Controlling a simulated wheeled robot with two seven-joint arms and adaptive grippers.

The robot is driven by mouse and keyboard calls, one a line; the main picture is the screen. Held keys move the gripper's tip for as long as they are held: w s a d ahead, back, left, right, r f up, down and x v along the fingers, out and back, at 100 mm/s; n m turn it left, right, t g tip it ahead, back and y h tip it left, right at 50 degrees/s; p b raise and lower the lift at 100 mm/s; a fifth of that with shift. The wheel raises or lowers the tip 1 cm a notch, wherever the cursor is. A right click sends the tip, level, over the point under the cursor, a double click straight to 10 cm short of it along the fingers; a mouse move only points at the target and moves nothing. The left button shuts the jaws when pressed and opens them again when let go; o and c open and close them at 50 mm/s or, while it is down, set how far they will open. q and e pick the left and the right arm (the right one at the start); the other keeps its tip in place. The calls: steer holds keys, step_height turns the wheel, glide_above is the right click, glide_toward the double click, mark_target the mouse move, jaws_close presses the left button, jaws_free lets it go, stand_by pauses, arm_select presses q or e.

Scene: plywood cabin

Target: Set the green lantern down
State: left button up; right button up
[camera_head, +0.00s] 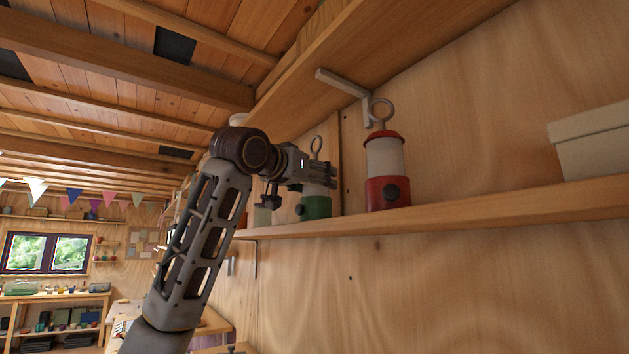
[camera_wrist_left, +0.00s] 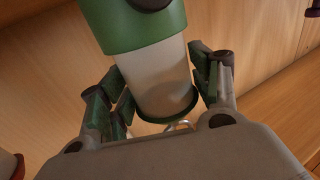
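The green lantern (camera_head: 317,207) is upright at the wall shelf (camera_head: 450,212), its base at the shelf top. I cannot tell whether it rests there or hangs just above. My left gripper (camera_head: 325,174) reaches it from the left and hides part of its pale middle; its ring shows above. My right gripper is in neither view.
A red lantern (camera_head: 386,160) stands on the shelf just right of the green one. A pale box (camera_head: 592,145) sits farther right. A small jar (camera_head: 262,216) is to the left, beyond my wrist. An upper shelf with a metal bracket (camera_head: 343,83) is overhead.

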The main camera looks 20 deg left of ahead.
arm_select(q)
steer(key=shift+o, duration=0.6)
steer(key=shift+r, duration=0.2)
steer(key=shift+s+a+f, duration=0.1)
steer(key=shift+s+a, duration=0.05)
steer(key=shift+s, duration=0.5)
steer(key=b+v, duration=0.4)
steer(key=v, duration=0.6)
steer(key=shift+s+a, duration=0.15)
steer(key=shift+s, duration=0.2)
steer(key=shift+w, duration=0.1)
